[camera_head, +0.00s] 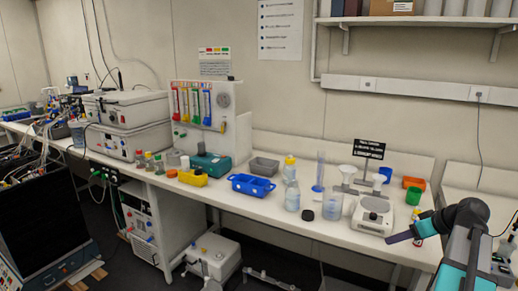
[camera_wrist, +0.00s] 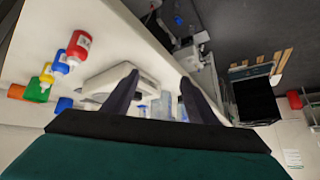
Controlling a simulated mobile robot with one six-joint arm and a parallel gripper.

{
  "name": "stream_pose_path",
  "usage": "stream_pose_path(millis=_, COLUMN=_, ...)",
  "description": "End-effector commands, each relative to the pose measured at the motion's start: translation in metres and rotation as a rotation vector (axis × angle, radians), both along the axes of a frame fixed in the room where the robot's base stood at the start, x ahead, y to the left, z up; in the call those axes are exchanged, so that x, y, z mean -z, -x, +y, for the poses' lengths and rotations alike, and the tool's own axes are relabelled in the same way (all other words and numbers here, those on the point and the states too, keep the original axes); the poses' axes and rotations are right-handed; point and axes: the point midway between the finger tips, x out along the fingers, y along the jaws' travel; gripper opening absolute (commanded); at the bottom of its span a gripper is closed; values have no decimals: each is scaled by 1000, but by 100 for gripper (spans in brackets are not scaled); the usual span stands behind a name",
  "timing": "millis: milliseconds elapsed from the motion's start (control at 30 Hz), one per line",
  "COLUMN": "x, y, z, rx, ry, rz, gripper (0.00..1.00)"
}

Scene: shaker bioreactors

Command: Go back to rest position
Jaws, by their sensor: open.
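My gripper (camera_head: 399,238) is at the lower right of the head view, at the end of my arm. It points left beside the front edge of the bench (camera_head: 290,215), close to the white balance-like device (camera_head: 374,215). In the wrist view the two dark fingers of my gripper (camera_wrist: 158,78) stand apart with nothing between them. The white device (camera_wrist: 106,84) shows just left of the fingers there. My arm is bent at the right edge of the head view.
A clear beaker (camera_head: 332,205) and a blue tray (camera_head: 252,186) stand farther left. A white box (camera_head: 213,257) is on the floor.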

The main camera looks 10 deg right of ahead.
Motion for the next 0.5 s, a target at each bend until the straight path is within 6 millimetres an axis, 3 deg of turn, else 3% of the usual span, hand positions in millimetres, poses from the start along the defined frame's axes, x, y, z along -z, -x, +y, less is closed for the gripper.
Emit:
stream_pose_path(millis=200, x=60, y=-34, z=63, rx=-104, ry=-66, rz=63, gripper=53)
stream_pose_path(millis=500, x=140, y=-54, z=144, rx=-223, ry=-125, rz=168, gripper=53)
